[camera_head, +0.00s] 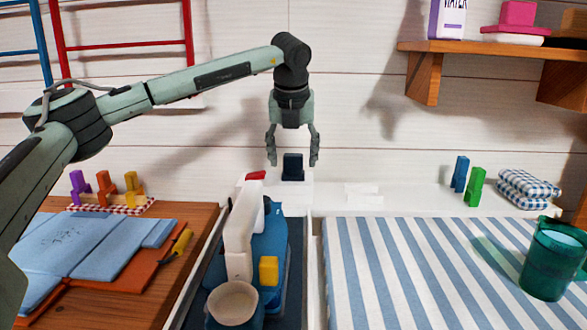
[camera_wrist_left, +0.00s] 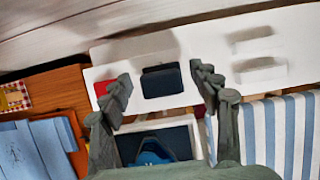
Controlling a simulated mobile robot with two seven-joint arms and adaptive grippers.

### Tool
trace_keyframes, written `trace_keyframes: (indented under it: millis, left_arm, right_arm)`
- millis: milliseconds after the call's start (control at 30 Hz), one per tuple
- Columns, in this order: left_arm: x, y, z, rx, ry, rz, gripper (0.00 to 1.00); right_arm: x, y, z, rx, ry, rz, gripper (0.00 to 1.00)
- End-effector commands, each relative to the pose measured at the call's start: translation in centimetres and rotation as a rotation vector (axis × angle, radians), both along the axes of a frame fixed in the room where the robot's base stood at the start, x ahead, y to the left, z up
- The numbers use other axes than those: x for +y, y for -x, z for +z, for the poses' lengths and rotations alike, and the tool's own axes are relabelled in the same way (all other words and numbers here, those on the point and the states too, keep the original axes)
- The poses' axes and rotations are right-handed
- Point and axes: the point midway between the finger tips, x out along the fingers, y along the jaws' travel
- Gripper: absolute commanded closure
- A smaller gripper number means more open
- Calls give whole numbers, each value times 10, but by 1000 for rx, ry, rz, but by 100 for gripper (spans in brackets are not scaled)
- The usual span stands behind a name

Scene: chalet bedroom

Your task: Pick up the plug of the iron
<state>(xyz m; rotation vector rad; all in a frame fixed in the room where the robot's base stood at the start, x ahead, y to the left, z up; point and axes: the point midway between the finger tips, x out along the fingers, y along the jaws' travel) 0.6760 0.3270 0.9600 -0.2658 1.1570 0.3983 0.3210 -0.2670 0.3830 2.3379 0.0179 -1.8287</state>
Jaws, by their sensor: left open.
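The iron (camera_head: 268,250) is blue with a pale handle and rests in the dark tray between the wooden board and the striped cover. A dark blue block (camera_head: 293,167), which looks like the plug, stands on the white ledge behind it. The block also shows in the left wrist view (camera_wrist_left: 162,81), between the fingertips in the picture. My left gripper (camera_head: 292,160) points down over the block with its fingers open on either side. I cannot tell whether either finger touches it. My right gripper is not in view.
A small red piece (camera_head: 256,175) lies left of the block on the white ledge (camera_head: 410,203). White raised pieces (camera_head: 362,193) are to its right. Blue and green pegs (camera_head: 476,186), folded checked cloths (camera_head: 527,188) and a green bucket (camera_head: 553,262) stand at the right. A wooden shelf (camera_head: 480,50) hangs above.

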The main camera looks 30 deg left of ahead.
Motion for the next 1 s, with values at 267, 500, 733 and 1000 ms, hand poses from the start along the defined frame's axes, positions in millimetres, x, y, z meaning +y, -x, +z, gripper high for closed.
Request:
trace_keyframes:
  millis: [267,500,733,1000]
  left_arm:
    - [0,0,0,0,1,0,49]
    - [0,0,0,0,0,-1,79]
    - [0,0,0,0,0,-1,92]
    - [-1,-1,8,-3,2,-1,92]
  right_arm:
    - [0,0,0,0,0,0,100]
    - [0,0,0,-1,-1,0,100]
    - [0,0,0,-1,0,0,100]
    - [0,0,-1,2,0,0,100]
